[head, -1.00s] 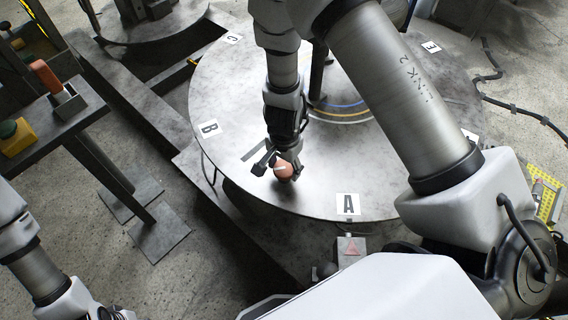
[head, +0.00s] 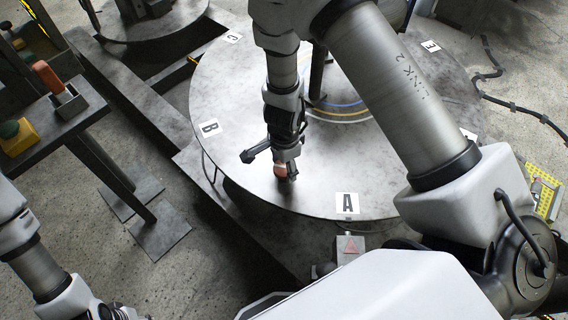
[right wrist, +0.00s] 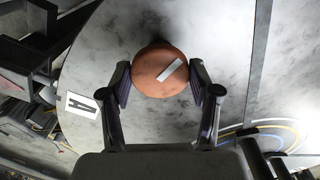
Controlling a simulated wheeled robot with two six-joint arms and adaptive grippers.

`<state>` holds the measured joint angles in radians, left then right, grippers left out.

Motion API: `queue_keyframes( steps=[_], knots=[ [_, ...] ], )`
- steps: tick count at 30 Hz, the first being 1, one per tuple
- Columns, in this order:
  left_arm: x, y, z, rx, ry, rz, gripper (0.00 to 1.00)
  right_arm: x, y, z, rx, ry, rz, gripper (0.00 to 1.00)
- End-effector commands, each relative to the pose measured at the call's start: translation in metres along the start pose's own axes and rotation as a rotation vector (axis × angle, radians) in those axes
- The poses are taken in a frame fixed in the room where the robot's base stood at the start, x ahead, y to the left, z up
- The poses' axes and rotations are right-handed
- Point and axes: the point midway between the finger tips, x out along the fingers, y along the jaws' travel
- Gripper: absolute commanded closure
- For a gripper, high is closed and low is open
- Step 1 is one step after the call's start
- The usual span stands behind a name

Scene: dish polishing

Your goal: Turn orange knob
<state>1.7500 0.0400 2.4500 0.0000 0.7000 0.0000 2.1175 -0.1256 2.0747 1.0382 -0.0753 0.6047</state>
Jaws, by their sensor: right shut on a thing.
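The orange knob (head: 280,169) sits on the round metal table (head: 235,100), near its front edge and left of label A. My right gripper (head: 284,171) points down onto it, and its fingers partly hide it in the head view. In the right wrist view the knob (right wrist: 150,76) is round and dull orange, with a white stripe slanting up to the right. The right fingers (right wrist: 160,84) press against its two sides. My left gripper (head: 118,314) shows only in part at the bottom left edge, and its fingers cannot be made out.
The table carries letter labels, among them A (head: 347,203) and B (head: 209,127). A side stand at the left holds an orange-red handle (head: 46,75) and a yellow box with a green button (head: 17,135). A grey box with a red triangle (head: 350,246) stands before the table.

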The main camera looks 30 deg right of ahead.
Motion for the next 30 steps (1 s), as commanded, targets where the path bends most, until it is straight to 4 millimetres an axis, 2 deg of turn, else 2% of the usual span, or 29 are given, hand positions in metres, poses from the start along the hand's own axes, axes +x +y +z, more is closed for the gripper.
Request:
queue_keyframes(
  steps=[6, 7, 8, 9, 22, 28, 30],
  knots=[
    [0.000, 0.000, 0.000, 0.000, 0.000, 0.000, 0.60, 0.001, 0.001, 0.000, 0.000, 0.001, 0.001, 0.73],
    [0.000, 0.000, 0.000, 0.000, 0.000, 0.000, 0.60, 0.001, 0.001, 0.000, 0.000, 0.000, 0.001, 0.28],
    [0.000, 0.000, 0.000, 0.000, 0.000, 0.000, 0.60, 0.001, 0.001, 0.000, 0.000, 0.000, 0.001, 0.17],
    [0.000, 0.000, 0.000, 0.000, 0.000, 0.000, 0.60, 0.001, 0.001, 0.000, 0.000, 0.000, 0.001, 0.13],
    [0.000, 0.000, 0.000, 0.000, 0.000, 0.000, 0.60, -0.006, 0.000, 0.000, -0.003, -0.002, -0.001, 0.13],
    [0.000, 0.000, 0.000, 0.000, 0.000, 0.000, 0.60, -0.031, -0.001, 0.000, -0.005, 0.000, -0.002, 0.13],
    [0.000, 0.000, 0.000, 0.000, 0.000, 0.000, 0.60, -0.053, -0.002, 0.000, -0.005, -0.001, -0.006, 0.13]
  ],
)
